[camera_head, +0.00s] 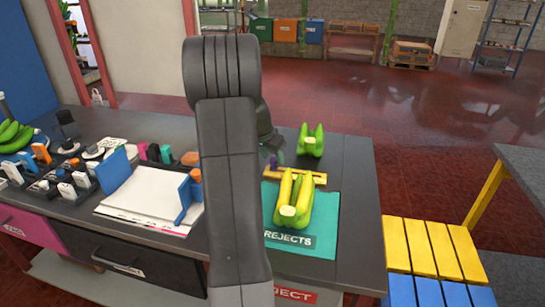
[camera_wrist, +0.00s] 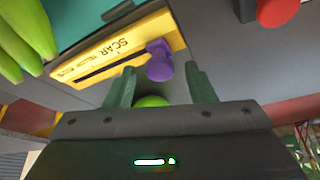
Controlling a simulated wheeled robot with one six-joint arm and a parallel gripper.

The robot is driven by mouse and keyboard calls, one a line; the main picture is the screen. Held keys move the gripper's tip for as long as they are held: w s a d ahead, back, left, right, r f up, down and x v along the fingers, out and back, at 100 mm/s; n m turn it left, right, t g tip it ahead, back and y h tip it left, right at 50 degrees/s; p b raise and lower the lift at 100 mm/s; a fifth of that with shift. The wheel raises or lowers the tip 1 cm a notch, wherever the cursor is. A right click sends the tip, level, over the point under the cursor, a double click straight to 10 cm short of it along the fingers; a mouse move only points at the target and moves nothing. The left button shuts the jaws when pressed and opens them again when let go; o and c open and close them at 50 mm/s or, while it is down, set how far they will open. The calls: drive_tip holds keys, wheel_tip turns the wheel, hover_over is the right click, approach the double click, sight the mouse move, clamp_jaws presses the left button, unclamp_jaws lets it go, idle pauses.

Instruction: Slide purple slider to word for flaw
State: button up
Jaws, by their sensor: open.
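The purple slider (camera_wrist: 158,62) is a knob on a yellow board (camera_wrist: 90,62) with a dark slot. In the wrist view it sits near the slot's right end. The board reads SCAR, with smaller print that I cannot read. My gripper (camera_wrist: 160,70) is open, its green-grey fingers on either side of the knob's near end; I cannot tell whether they touch it. In the head view, my arm partly hides the board (camera_head: 305,177); a bit of the purple slider (camera_head: 273,162) shows beside my gripper (camera_head: 270,145).
Yellow-green bananas (camera_head: 293,200) lie on a teal REJECTS mat (camera_head: 325,228) in front of the board. Green bananas (camera_head: 311,141) stand behind it. White papers (camera_head: 140,205) and blue dividers lie left. A red knob (camera_wrist: 277,10) shows in the wrist view.

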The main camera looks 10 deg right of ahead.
drive_tip(key=shift+d+f, duration=0.1)
drive_tip(key=shift+f, duration=0.1)
clamp_jaws()
drive_tip(key=s+d, duration=0.1)
drive_tip(key=d, duration=0.2)
drive_tip(key=s+d, duration=0.1)
drive_tip(key=d, duration=0.2)
drive_tip(key=s+d+b, duration=0.1)
drive_tip(key=d, duration=0.2)
drive_tip(key=shift+s+d, duration=0.15)
drive_tip(key=shift+s, duration=0.2)
unclamp_jaws()
